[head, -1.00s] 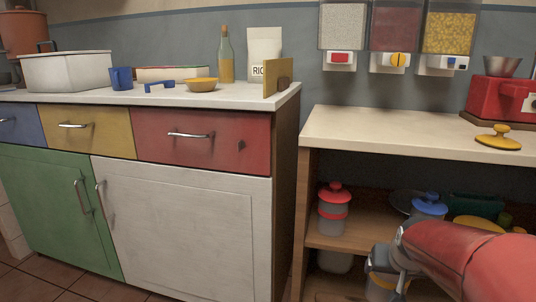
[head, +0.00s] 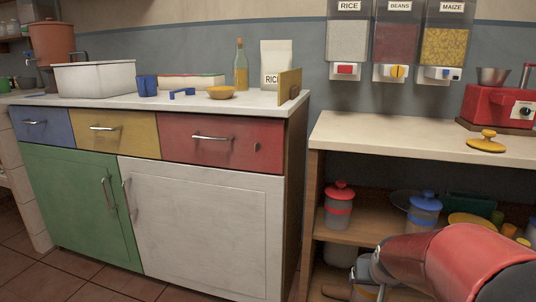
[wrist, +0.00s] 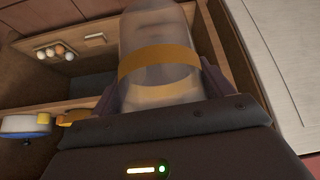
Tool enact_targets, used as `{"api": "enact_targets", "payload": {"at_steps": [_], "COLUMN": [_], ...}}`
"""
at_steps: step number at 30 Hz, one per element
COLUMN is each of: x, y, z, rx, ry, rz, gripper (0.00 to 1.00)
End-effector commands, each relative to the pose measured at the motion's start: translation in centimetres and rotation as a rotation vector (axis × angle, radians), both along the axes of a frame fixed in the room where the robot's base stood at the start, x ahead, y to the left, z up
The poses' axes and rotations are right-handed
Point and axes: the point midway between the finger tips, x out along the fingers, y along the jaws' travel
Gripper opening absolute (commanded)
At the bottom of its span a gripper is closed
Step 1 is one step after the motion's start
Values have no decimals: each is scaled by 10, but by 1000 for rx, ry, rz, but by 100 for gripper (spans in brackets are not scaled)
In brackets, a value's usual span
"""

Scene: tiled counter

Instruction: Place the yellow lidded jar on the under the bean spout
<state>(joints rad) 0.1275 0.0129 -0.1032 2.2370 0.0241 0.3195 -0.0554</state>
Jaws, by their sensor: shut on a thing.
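My gripper (wrist: 160,88) is shut on a clear jar (wrist: 155,28) with a yellow band; one finger shows on each side of it in the wrist view. In the head view the gripper (head: 368,278) is low at the right, in front of the lower shelf, and my arm hides most of the jar. A yellow knobbed lid (head: 487,145) lies on the right counter. The bean dispenser (head: 398,32), labelled BEANS, hangs on the wall between rice and maize; its spout (head: 397,72) has a yellow knob.
The right counter (head: 400,133) is clear below the spouts. A red machine (head: 497,105) stands at its right. A red-lidded jar (head: 339,205) and a blue-lidded jar (head: 424,208) stand on the shelf below. The counter edge overhangs the shelves.

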Motion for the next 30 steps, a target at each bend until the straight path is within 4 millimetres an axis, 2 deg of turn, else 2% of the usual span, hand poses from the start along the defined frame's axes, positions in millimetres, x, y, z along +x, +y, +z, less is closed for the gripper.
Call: {"api": "enact_targets", "payload": {"at_steps": [5,9,13,17,20,24,27,30], "x": [18,30,36,37,32,10,-2,-8], "y": [26,54,80,95,100,100,101,101], "z": [-16,-37,-58,-71,-85,-117,-130,-135], "rx": [-2,1,7,10,12,13,12,12], "ry": [7,8,7,2,4,7,3,0], "rz": [58,115,164,190,199,199,200,199], "gripper": [43,43,43,43,43,43,43,43]}}
